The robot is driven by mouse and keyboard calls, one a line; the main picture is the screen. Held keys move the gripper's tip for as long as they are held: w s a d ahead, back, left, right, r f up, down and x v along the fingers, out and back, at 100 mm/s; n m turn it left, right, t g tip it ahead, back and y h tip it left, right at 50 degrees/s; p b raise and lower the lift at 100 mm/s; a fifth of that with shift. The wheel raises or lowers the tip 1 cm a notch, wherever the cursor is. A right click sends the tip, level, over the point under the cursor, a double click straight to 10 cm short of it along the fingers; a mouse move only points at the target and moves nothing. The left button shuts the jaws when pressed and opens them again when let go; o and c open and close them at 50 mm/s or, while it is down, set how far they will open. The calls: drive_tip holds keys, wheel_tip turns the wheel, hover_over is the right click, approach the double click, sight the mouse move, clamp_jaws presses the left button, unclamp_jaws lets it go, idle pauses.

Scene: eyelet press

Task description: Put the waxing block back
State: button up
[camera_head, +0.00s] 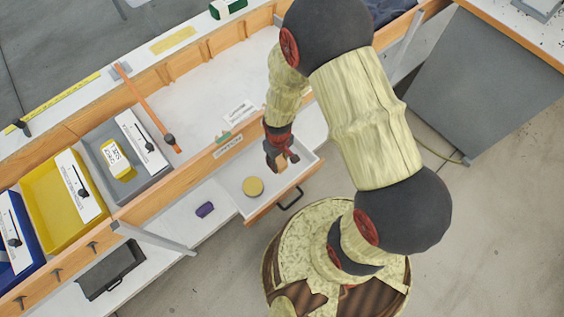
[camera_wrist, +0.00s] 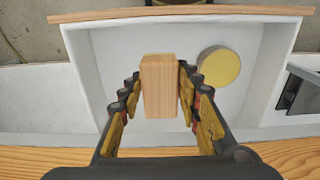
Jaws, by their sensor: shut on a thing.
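My gripper (camera_head: 278,160) hangs over an open white drawer (camera_head: 305,158) and points down into it. In the wrist view my gripper (camera_wrist: 160,105) has its fingers on both sides of a pale wooden block (camera_wrist: 161,85), which I take to be the waxing block. The block (camera_head: 277,168) shows only as a small piece below the fingers in the head view. I cannot tell whether its lower end touches the drawer floor. A round yellow disc (camera_head: 253,187) lies on the drawer floor beside the block; it also shows in the wrist view (camera_wrist: 219,66).
The drawer's dark handle (camera_head: 291,198) faces outward. Grey (camera_head: 152,190), yellow (camera_head: 78,236) and blue (camera_head: 27,266) bins stand left along the bench. A purple piece (camera_head: 205,209) and a dark case (camera_head: 111,271) lie below them. The drawer floor around the disc is clear.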

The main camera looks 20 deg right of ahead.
sight(282, 159)
drive_tip(key=w+f, duration=0.1)
drive_tip(key=d+f+b, duration=0.1)
drive_tip(key=f, duration=0.1)
drive_tip(key=w+d+f, duration=0.1)
drive_tip(key=shift+w+d+f, duration=0.1)
drive_tip(key=shift+w+f, duration=0.2)
drive_tip(key=shift+w+d+f+b, duration=0.1)
drive_tip(key=shift+w+f+b, duration=0.05)
drive_tip(key=shift+f+b, duration=0.65)
drive_tip(key=shift+w+d+f+b, duration=0.1)
drive_tip(key=shift+f+b, duration=0.45)
drive_tip(key=shift+f, duration=0.45)
drive_tip(key=shift+f, duration=0.15)
drive_tip(key=o, duration=1)
drive_tip(key=shift+o, duration=0.6)
